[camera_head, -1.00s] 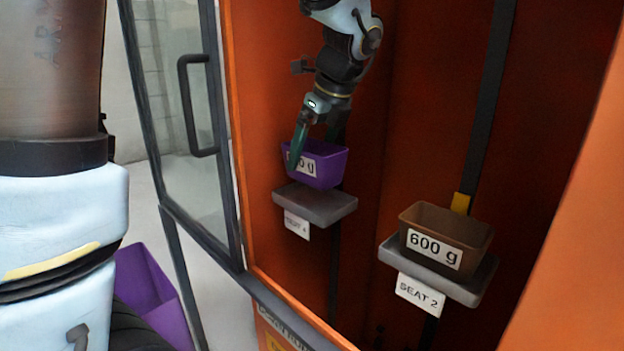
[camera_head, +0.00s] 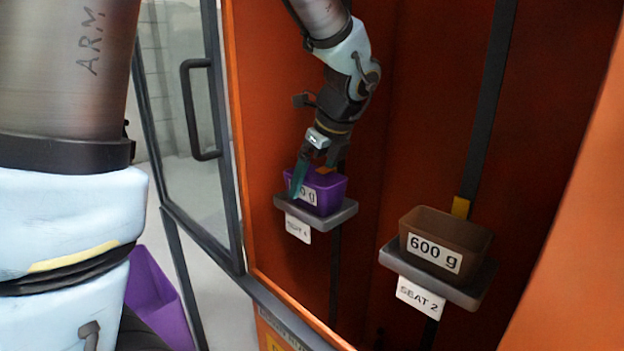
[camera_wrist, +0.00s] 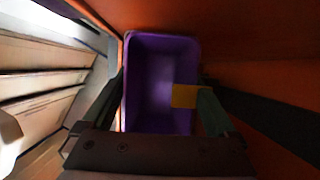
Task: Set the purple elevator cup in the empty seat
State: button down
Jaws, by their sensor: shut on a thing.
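The purple elevator cup (camera_head: 327,190) is at the grey seat marked SEAT 4 (camera_head: 345,213) inside the orange housing. Its weight label is partly covered by a finger. The cup looks upright, with its base at the seat's top; I cannot tell whether it bears fully on it. My gripper (camera_head: 312,178) is shut on the cup from above, with a green finger across its front. In the wrist view the cup (camera_wrist: 155,75) is open and empty between my fingers, with a yellow patch at its right edge.
A brown cup (camera_head: 440,235) marked 600 g stands on the seat marked SEAT 2 (camera_head: 470,292) at the right. A glass door (camera_head: 185,120) stands open at the left. Another purple container (camera_head: 155,300) is at the lower left. Dark vertical belts run behind the seats.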

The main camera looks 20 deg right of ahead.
jog(key=shift+s+f, duration=0.1)
jog(key=shift+f, duration=0.5)
grip_release()
jog(key=shift+f, duration=0.1)
jog(key=shift+r, duration=0.45)
jog(key=v, duration=1.2)
jog(key=shift+r+b, duration=0.35)
jog(key=shift+b, duration=0.1)
jog(key=shift+d, duration=0.1)
